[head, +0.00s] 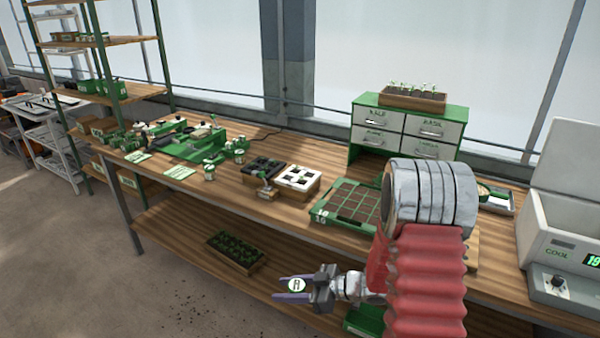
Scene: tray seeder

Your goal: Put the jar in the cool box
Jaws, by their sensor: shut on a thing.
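My gripper (293,290) is low in front of the bench, at the height of the lower shelf, with its fingers pointing left. It is shut on a small jar (297,285), seen from above as a round white top with a green letter; its body is mostly hidden. The cool box (555,238) stands at the right end of the bench, far to the right of my gripper. It is pale grey, marked COOL, with a knob and a green display. Its lid (572,160) appears raised at the back. Its inside is hardly visible.
A green seed tray (337,219) lies on the bench behind my arm. A green drawer cabinet (362,150) stands behind it. Other small jars (209,172) stand near the green seeder (195,145). A seedling tray (235,250) is on the lower shelf. The floor at left is clear.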

